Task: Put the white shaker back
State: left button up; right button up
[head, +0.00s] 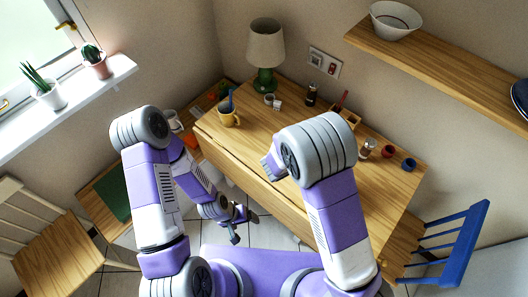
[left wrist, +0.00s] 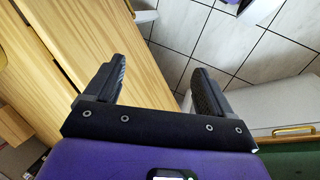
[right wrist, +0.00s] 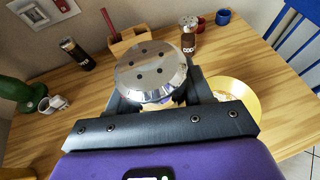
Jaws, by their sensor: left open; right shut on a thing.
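My right gripper (right wrist: 155,98) is shut on a shaker (right wrist: 150,72) with a shiny perforated metal lid, held above the wooden table. The lid hides most of its body, so I cannot tell its colour. In the head view my own arm hides this gripper and the shaker. A wooden caddy (right wrist: 128,40) stands on the table beyond the shaker; it also shows in the head view (head: 346,117). My left gripper (head: 245,228) is open and empty, low beside the table over the tiled floor; its fingers show apart in the left wrist view (left wrist: 160,82).
A dark bottle (right wrist: 76,54) and a metal-topped jar (right wrist: 188,38) stand near the caddy. A red cup (head: 388,151), blue mug (head: 409,164), yellow mug (head: 229,119) and green lamp (head: 265,80) are on the table. A round golden plate (right wrist: 240,92) lies beside the right gripper.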

pick_arm(q)
jog(key=shift+o, duration=1.2)
notch_tip(320, 180, down, 7)
jog(key=b, duration=0.5)
jog(key=shift+b, duration=0.35)
pick_arm(e)
jog(key=w+a+f+n+t+y, duration=0.2)
jog(key=w+a+f+n, duration=0.15)
jog(key=w+a, duration=0.8)
pick_arm(q)
jog(key=shift+f+b, duration=1)
jog(key=shift+b, duration=0.1)
pick_arm(e)
jog(key=shift+m, duration=0.45)
jog(key=shift+s+a+f, duration=0.15)
jog(key=shift+a+f, duration=0.2)
jog(key=shift+f, duration=1.35)
jog(key=shift+s+a+f, duration=0.15)
jog(key=shift+a+f, duration=0.15)
jog(key=shift+f, duration=1.35)
jog(key=shift+s+a+f, duration=0.15)
jog(key=shift+a+f, duration=0.2)
jog(key=shift+f, duration=1.35)
jog(key=shift+f, duration=0.15)
jog(key=o, duration=1.1)
pick_arm(q)
jog(key=shift+f, duration=0.15)
